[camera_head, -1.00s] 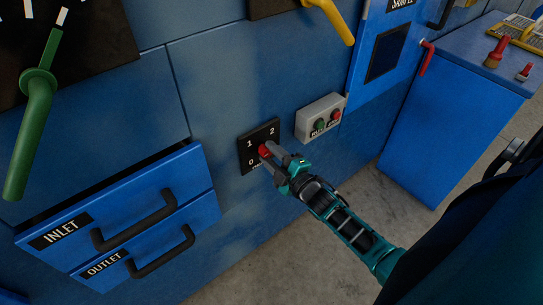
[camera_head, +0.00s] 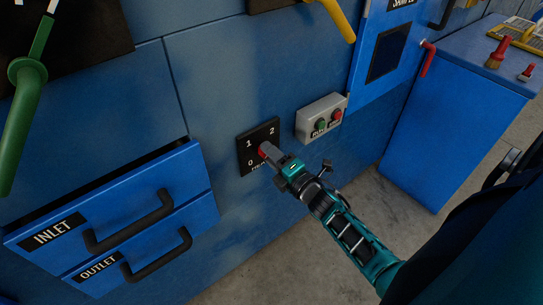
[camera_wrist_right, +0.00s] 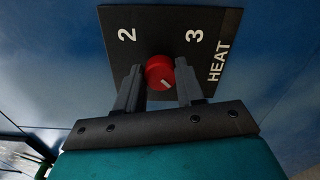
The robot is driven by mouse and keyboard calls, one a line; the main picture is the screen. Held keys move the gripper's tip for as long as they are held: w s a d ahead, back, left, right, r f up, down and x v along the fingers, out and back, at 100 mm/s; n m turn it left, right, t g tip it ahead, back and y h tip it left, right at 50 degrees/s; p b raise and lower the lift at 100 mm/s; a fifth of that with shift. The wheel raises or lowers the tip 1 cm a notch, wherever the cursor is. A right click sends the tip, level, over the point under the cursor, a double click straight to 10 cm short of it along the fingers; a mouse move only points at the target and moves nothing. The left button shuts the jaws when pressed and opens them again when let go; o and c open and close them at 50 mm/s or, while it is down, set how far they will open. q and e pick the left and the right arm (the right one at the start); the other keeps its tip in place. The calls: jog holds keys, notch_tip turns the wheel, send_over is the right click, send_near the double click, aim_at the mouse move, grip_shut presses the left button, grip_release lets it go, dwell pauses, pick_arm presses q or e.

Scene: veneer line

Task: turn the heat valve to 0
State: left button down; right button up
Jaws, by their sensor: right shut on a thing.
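The heat valve is a small red knob (camera_head: 262,149) on a black plate (camera_head: 248,136) on the blue cabinet wall. In the head view the plate shows 1, 2 and 0; its lower right is hidden by my gripper. My right gripper (camera_head: 267,151) reaches in from the lower right with its fingers at the knob. In the right wrist view, the red knob (camera_wrist_right: 160,73) sits between the two fingers, which are shut on it. A short white mark on the knob is slanted there. The numbers 2 and 3 show above. My left gripper is not in view.
A grey box with green and red buttons (camera_head: 320,118) is mounted just right of the plate. The INLET drawer (camera_head: 120,200) stands slightly open at lower left, above the OUTLET drawer (camera_head: 150,262). A green lever (camera_head: 22,110) and yellow handle (camera_head: 336,18) are above. Bare floor lies below.

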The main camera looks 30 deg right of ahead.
dwell(0.4)
jog(key=o, duration=1)
jog(key=shift+o, duration=0.2)
jog(key=s+d, duration=0.1)
jog(key=s, duration=1.2)
jog(key=shift+w, duration=0.1)
jog(key=s+a+f+m+g, duration=0.2)
jog(key=a+m, duration=0.4)
jog(key=m, duration=0.3)
jog(key=s+a+f+m+g+y, duration=0.1)
jog(key=s+a+f+m+g, duration=0.1)
jog(key=a+f+m+g, duration=0.2)
jog(key=a+m+g, duration=0.1)
jog(key=a+m, duration=0.2)
jog(key=m, duration=0.2)
jog(key=shift+s+a+m, duration=0.25)
jog(key=shift+a+m, duration=0.05)
